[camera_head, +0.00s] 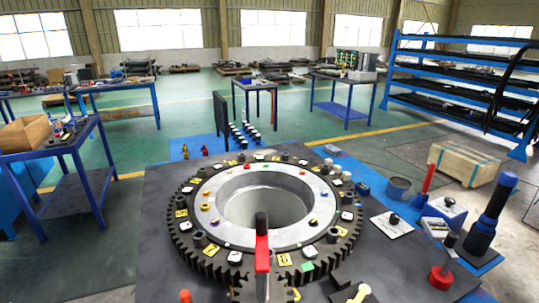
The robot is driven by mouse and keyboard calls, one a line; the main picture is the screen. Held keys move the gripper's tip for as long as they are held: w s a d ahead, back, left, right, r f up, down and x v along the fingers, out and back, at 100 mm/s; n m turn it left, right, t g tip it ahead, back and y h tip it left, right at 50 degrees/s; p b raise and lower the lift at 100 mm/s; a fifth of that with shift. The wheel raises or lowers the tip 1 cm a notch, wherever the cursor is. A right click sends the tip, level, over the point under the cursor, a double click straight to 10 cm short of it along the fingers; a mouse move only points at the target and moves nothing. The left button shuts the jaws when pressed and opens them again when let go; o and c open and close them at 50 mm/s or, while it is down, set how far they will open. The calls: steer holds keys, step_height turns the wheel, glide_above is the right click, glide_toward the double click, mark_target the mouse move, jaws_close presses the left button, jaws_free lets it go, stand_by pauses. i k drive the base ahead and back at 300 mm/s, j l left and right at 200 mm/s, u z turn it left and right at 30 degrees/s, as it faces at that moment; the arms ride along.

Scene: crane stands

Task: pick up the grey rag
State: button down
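I cannot make out a grey rag with certainty in the head view. A pale grey flat piece (392,225) with a small dark object on it lies on the dark table right of the gear ring; I cannot tell whether it is cloth. A small greyish item (332,150) lies behind the ring, too small to identify. My gripper is not in view.
A large toothed gear ring (205,252) with a pale inner ring fills the table's middle, bearing several small parts and tags. A red and dark upright tool (262,255) stands in front. Black cylinders (490,215) stand right.

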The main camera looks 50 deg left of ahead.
mark_target(332, 150)
steer(key=i+l+z, duration=0.2)
steer(key=i, duration=0.15)
steer(key=i+l+z, duration=0.2)
steer(key=i, duration=0.2)
steer(key=i+l, duration=0.15)
steer(key=i, duration=0.75)
steer(key=i+l, duration=0.1)
steer(key=i, duration=0.85)
steer(key=i+j+u, duration=0.1)
steer(key=i+u, duration=0.2)
steer(key=i, duration=0.35)
steer(key=i+u, duration=0.3)
steer(key=i, duration=0.35)
steer(key=i+l+u, duration=0.3)
steer(key=i, duration=0.3)
steer(key=i+u, duration=0.3)
steer(key=i, duration=0.3)
steer(key=i+u, duration=0.3)
steer(key=i, duration=0.3)
steer(key=i+l+u, duration=0.35)
steer(key=i, duration=0.25)
steer(key=i+u, duration=0.2)
steer(key=u, duration=0.25)
steer(key=i+u, duration=0.2)
steer(key=u, duration=0.3)
steer(key=i+l+u, duration=0.1)
steer(key=u, duration=0.35)
steer(key=i+l+u, duration=0.25)
steer(key=u, duration=0.2)
